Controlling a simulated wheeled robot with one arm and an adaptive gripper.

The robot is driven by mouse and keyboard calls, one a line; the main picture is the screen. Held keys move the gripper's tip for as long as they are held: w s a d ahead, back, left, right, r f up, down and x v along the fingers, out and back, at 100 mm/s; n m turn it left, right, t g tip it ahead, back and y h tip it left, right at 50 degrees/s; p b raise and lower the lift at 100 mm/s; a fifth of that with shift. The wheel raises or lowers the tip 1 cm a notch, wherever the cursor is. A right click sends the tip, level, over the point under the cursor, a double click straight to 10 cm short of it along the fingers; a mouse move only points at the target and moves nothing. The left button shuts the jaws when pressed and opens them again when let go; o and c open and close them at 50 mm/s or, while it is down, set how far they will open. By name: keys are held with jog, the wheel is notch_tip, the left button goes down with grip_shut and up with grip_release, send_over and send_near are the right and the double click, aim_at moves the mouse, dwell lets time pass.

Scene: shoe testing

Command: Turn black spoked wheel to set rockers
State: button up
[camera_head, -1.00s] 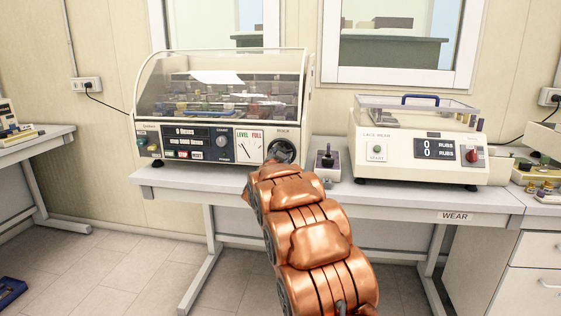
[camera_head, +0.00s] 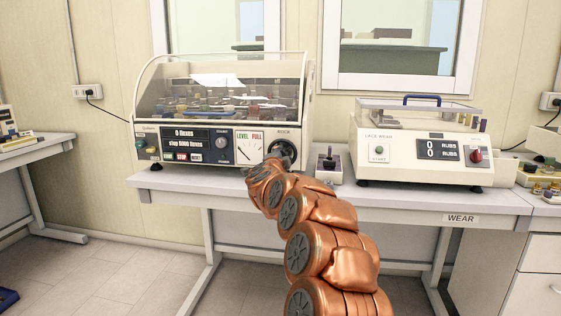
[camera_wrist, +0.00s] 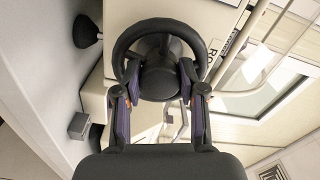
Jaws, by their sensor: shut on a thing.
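The black spoked wheel (camera_head: 280,147) is on the front panel of the cream machine (camera_head: 217,143), under the label ROCK, right of a LEVEL/PULL meter (camera_head: 249,146). In the wrist view the wheel (camera_wrist: 122,45) shows its rim, spokes and thick dark hub. My gripper (camera_wrist: 159,72) has one purple-sided finger on each side of the hub, inside the lower rim, and is shut on the wheel. In the head view my wrist hides the wheel's lower part and my fingers. The rockers behind the clear cover are too small to make out.
A small box with a joystick (camera_head: 328,164) stands just right of my wrist. The LACE WEAR machine (camera_head: 421,146) is further right on the same bench (camera_head: 400,199). A wall window (camera_head: 403,42) is behind.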

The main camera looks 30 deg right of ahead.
jog(key=shift+d+m, duration=0.2)
jog(key=shift+m, duration=0.3)
jog(key=o, duration=1.1)
jog(key=shift+o, duration=0.2)
jog(key=shift+a, duration=0.1)
jog(key=v, duration=1.2)
